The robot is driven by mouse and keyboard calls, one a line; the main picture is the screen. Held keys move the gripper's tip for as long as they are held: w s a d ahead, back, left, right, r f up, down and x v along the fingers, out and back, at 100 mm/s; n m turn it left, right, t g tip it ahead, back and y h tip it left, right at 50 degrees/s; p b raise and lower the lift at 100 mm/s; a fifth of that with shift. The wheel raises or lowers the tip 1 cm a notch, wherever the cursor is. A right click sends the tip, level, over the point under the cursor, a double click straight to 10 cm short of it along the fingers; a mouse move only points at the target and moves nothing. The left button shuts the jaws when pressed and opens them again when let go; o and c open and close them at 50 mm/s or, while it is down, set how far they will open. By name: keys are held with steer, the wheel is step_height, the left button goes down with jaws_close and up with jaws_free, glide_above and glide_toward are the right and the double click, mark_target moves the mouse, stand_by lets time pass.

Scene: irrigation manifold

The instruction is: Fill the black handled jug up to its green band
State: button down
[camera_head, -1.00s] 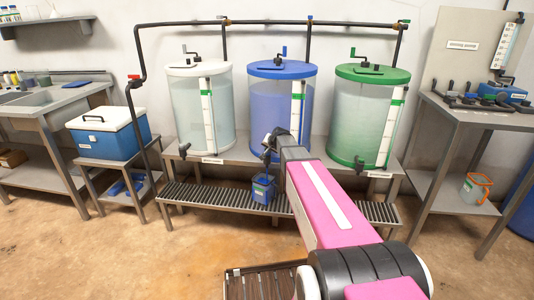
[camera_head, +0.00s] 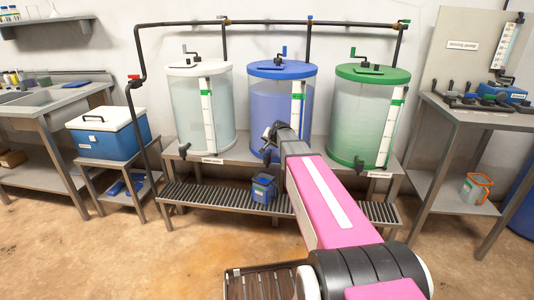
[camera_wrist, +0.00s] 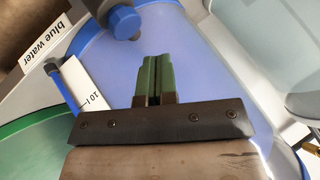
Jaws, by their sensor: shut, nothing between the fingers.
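A small jug (camera_head: 263,188) that looks blue, with a dark rim, stands upright on the slatted bench under the blue-lidded tank (camera_head: 268,108). A blue round tap part (camera_wrist: 125,21) is just beyond the fingertips. The tank's spout (camera_head: 267,156) shows partly below my gripper.
A white-lidded tank (camera_head: 202,120) stands left and a green-lidded tank (camera_head: 360,125) right. The slatted bench (camera_head: 215,196) runs below them. A clear bucket with an orange handle (camera_head: 476,188) is on the right table's shelf.

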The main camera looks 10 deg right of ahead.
mark_target(268, 152)
steer(key=shift+r, duration=1.8)
